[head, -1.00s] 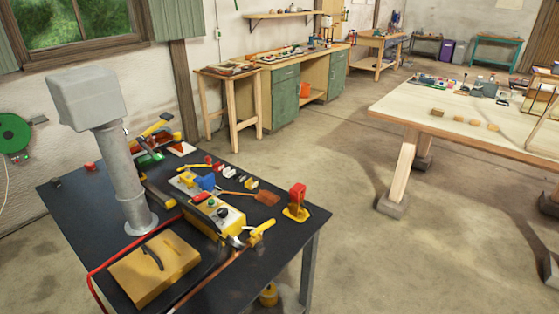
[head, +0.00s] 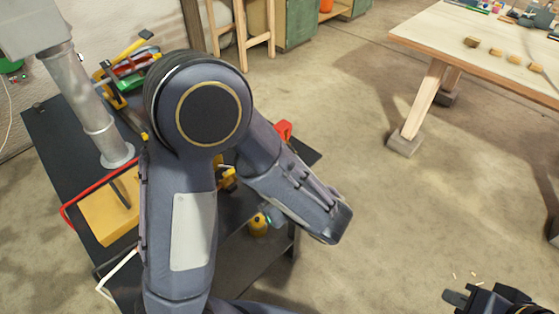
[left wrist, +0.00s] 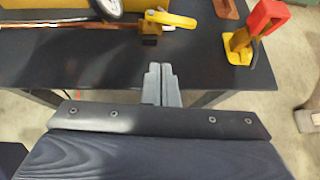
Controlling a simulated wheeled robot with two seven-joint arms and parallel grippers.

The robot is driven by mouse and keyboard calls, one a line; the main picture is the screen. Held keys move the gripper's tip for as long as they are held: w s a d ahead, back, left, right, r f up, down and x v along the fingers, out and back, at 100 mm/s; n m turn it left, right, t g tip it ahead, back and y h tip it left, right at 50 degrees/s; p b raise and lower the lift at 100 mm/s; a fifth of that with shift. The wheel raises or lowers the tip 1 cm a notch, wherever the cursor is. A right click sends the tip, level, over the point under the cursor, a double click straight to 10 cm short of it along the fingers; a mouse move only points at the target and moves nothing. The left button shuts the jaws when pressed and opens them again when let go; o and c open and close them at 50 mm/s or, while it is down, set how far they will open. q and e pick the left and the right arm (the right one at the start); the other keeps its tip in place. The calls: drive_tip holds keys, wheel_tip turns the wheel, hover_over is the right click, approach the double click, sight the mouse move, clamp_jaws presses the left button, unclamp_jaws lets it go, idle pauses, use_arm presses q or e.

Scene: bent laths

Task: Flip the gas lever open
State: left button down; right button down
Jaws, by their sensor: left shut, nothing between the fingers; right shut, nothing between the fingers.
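A yellow lever handle (left wrist: 172,19) sits on a copper pipe (left wrist: 90,23) near the edge of the black table, at the top of the left wrist view. I take it to be the gas lever. A round gauge with a pale face (left wrist: 110,5) is just left of it. My left gripper (left wrist: 160,72) is shut and empty, below the lever in that view and apart from it. In the head view my left arm covers much of the table, and the left fingers are not clear. My right gripper (head: 456,298) is at the bottom right, shut and empty, far from the table.
A red and yellow upright piece (left wrist: 255,30) stands on the black table (left wrist: 205,60) right of the lever. A wooden workbench (head: 440,40) stands at the right.

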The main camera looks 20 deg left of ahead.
use_arm(q)
drive_tip(key=shift+m+t, duration=0.5)
drive_tip(key=shift+m, duration=0.1)
drive_tip(key=x, duration=0.3)
drive_tip(key=w+d+x, duration=0.1)
drive_tip(key=x, duration=0.2)
drive_tip(key=p+x, duration=0.1)
drive_tip(key=x, duration=0.2)
drive_tip(key=shift+w+d+f, duration=0.15)
drive_tip(key=shift+w+f, duration=0.05)
drive_tip(key=shift+w, duration=0.1)
drive_tip(key=w+a, duration=0.1)
drive_tip(key=w+a+p, duration=0.1)
drive_tip(key=a, duration=0.1)
drive_tip(key=shift+w+a+f+p, duration=0.15)
drive_tip(key=shift+w+a+p, duration=0.1)
drive_tip(key=shift+a+p, duration=0.05)
